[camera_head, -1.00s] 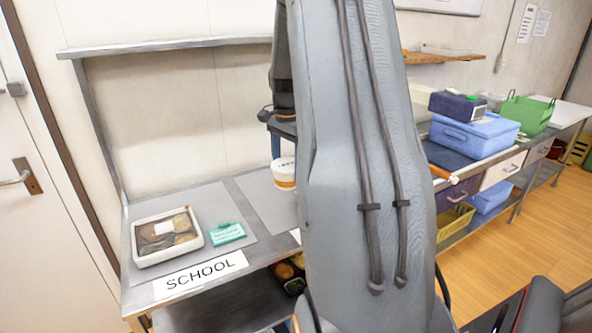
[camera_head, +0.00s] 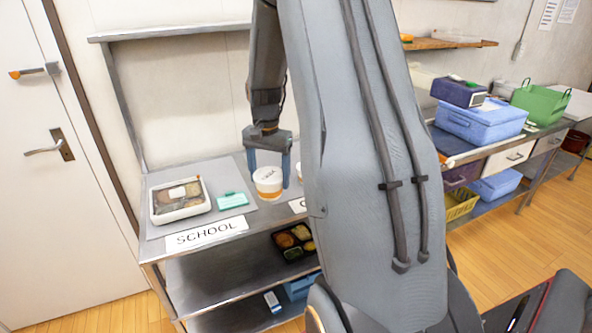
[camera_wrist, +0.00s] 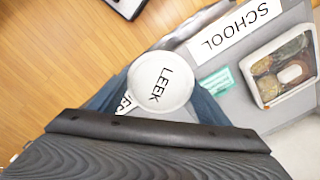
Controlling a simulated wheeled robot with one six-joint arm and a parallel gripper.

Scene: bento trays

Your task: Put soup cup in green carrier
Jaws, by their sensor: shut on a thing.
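The soup cup (camera_head: 268,183) is white with an orange band and dark print on its lid. In the wrist view its lid (camera_wrist: 160,84) reads LEEK. My gripper (camera_head: 269,178) is shut on the cup, with one blue finger on each side, and holds it upright at the table by the SCHOOL label. I cannot tell from these views whether its base clears the table. The green carrier (camera_head: 541,102) is a handled basket on the counter at the far right, beside the blue crate.
A bento tray (camera_head: 180,213) and a teal card (camera_head: 232,201) lie left of the cup. A blue crate (camera_head: 480,122) with a dark box (camera_head: 458,92) on it stands left of the carrier. Another bento (camera_head: 284,252) is on the lower shelf. My arm hides the middle.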

